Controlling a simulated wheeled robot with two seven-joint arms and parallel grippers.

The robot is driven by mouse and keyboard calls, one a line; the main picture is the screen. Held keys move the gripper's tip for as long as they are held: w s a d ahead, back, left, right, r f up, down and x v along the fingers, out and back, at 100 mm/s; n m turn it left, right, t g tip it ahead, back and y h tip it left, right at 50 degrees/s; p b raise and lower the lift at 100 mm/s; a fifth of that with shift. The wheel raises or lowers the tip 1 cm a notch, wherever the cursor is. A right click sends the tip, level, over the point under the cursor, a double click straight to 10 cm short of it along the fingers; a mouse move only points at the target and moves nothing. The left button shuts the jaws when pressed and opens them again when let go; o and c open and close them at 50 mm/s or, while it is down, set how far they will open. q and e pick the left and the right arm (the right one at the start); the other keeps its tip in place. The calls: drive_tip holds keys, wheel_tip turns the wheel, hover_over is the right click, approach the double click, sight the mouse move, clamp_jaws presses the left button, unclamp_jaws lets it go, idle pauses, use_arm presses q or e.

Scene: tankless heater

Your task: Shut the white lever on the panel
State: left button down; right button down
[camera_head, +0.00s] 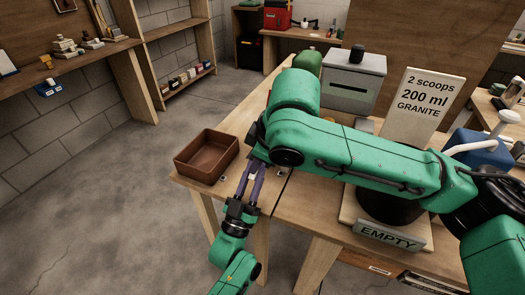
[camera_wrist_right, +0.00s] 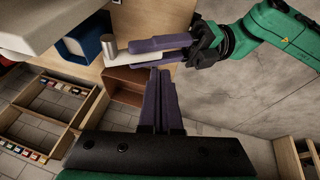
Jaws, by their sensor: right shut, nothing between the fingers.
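I cannot make out a panel with a white lever for certain. A white curved bar (camera_head: 468,148) shows by a blue box at the right of the head view, partly behind my right arm. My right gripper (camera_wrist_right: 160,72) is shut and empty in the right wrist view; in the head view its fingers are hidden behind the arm. My left gripper (camera_head: 252,172) is over the bench corner, beside the brown tray. In the wrist view a white bar with a silver cylinder (camera_wrist_right: 109,44) lies along the left gripper's fingers; whether they grip it is unclear.
The brown tray (camera_head: 207,158) sits at the bench's left end. A grey box (camera_head: 352,80), a sign reading "2 scoops 200 ml GRANITE" (camera_head: 422,100) and an "EMPTY" sign (camera_head: 392,236) stand on the bench. A blue bin (camera_wrist_right: 88,48) shows in the wrist view. The floor at left is clear.

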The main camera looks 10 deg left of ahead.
use_arm(q)
drive_tip(key=shift+r, duration=0.15)
use_arm(e)
drive_tip(key=shift+w+f, duration=1.05)
drive_tip(key=shift+f, duration=0.25)
use_arm(q)
drive_tip(key=shift+s+d+r, duration=0.1)
drive_tip(key=shift+d, duration=0.05)
use_arm(e)
drive_tip(key=shift+w+d+f, duration=0.15)
drive_tip(key=shift+d+f, duration=0.05)
drive_tip(key=shift+f, duration=0.35)
use_arm(q)
drive_tip(key=c, duration=0.7)
unclamp_jaws()
drive_tip(key=shift+o, duration=0.5)
drive_tip(key=shift+f, duration=0.2)
use_arm(e)
drive_tip(key=shift+w, duration=0.1)
drive_tip(key=shift+a, duration=0.1)
